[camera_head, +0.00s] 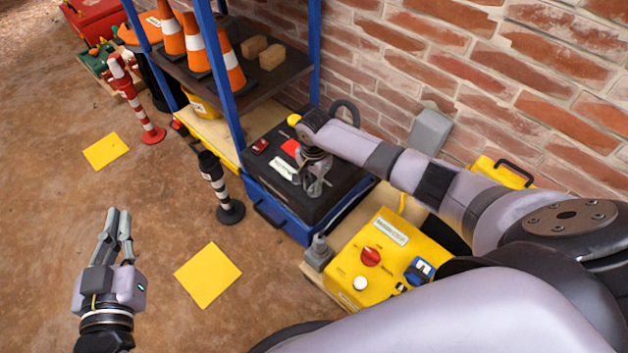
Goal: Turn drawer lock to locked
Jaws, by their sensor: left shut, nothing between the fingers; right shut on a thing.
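A blue drawer unit (262,203) with a black top stands against the brick wall below a blue-posted shelf. Its top carries a white label (284,168) and a red patch (292,148). My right gripper (314,190) points down on the black top, just right of the label. It is shut on a small part there, seemingly the drawer lock, which the fingers hide, so its turn position cannot be read. My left gripper (119,216) is shut and empty over the bare floor at the lower left, well apart from the unit.
A yellow control box (391,262) with a red knob stands right of the unit, below my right arm. A black-and-white post (216,183) stands left of the drawer front. Yellow floor squares (208,275) lie on open ground.

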